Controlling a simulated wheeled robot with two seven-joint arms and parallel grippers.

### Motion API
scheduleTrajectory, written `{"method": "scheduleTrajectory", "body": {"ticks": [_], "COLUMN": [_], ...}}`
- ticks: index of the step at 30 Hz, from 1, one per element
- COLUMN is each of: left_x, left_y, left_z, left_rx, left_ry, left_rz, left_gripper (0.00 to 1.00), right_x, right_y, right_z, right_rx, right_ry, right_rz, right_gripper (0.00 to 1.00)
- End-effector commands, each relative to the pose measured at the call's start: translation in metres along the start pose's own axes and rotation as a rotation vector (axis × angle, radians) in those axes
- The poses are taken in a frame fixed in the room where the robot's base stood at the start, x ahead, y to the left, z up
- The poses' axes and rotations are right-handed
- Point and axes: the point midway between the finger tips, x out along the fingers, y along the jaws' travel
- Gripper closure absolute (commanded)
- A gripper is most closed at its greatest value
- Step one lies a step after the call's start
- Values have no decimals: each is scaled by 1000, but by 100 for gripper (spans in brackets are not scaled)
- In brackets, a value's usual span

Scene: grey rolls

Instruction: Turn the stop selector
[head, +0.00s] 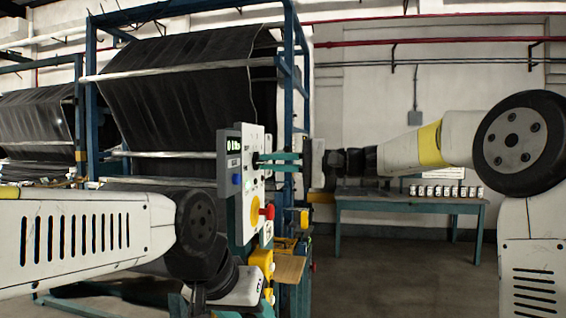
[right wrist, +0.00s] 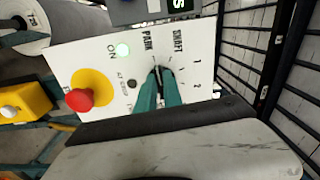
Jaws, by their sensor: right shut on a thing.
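The stop selector (right wrist: 160,72) is a small dark knob on a white panel (right wrist: 205,52), with PARK, SHAFT, 1 and 2 lettered around it. My right gripper (right wrist: 159,92) has its two teal fingers shut on it, one on each side, and they hide most of the knob.
A blue frame (head: 292,75) with dark rolled cloth (head: 190,75) stands behind. A table (head: 400,207) with cans stands at the back.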

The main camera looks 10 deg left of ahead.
Motion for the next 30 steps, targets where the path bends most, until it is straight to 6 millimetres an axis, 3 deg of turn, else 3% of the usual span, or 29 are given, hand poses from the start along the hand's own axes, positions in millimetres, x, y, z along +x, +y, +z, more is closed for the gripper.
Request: {"method": "scheduleTrajectory", "body": {"ticks": [9,23,24,27,30], "left_x": [0,0,0,0,0], "left_y": [0,0,0,0,0], "left_z": [0,0,0,0,0], "left_rx": [0,0,0,0,0], "left_ry": [0,0,0,0,0], "left_rz": [0,0,0,0,0], "left_gripper": [50,50,50,50,50], "right_x": [-1,-1,-1,0,0], "right_y": [2,3,3,2,2], "right_z": [-1,0,0,0,0], "right_rx": [-97,-112,-112,-111,-111], "right_ry": [1,1,1,0,0], "right_rz": [2,3,3,2,2], "right_gripper": [100,100,87,68,67]}}
